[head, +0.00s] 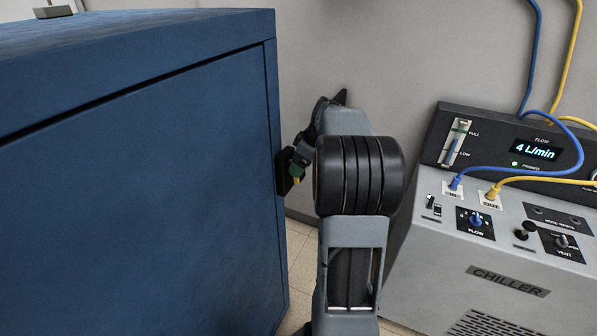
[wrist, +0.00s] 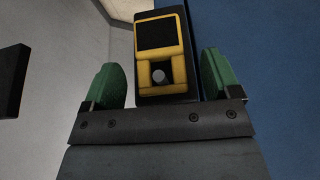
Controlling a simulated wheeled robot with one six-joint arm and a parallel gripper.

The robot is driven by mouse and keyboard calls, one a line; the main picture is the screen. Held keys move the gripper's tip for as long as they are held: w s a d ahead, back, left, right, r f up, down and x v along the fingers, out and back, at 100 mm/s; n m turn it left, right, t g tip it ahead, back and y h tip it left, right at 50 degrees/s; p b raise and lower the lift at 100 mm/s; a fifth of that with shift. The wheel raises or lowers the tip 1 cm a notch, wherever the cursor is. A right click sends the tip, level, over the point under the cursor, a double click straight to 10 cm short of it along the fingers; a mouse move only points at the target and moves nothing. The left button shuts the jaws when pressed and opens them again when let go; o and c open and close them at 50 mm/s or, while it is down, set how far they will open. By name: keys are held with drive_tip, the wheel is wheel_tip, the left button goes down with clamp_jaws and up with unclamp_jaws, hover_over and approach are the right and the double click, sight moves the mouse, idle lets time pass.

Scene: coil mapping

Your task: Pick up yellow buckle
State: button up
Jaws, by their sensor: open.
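The yellow buckle (wrist: 148,69) shows in the wrist view as a yellow frame with a dark window and a round grey pin near its lower end. It sits on a black plate (wrist: 176,99). My gripper (wrist: 160,85) has green fingertips, open, one on each side of the buckle's lower end, with a gap on both sides. In the head view my gripper (head: 297,168) is at the right edge of the blue cabinet, by a dark plate (head: 283,172). A small bit of yellow shows there, mostly hidden by the gripper.
A blue cabinet (head: 130,170) fills the left. A grey chiller (head: 480,240) with knobs and blue and yellow hoses stands to the right. A grey wall (head: 350,60) is behind. A narrow strip of tiled floor (head: 300,270) shows between cabinet and my arm.

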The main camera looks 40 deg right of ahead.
drive_tip(key=shift+x, duration=1.35)
drive_tip(key=c, duration=1)
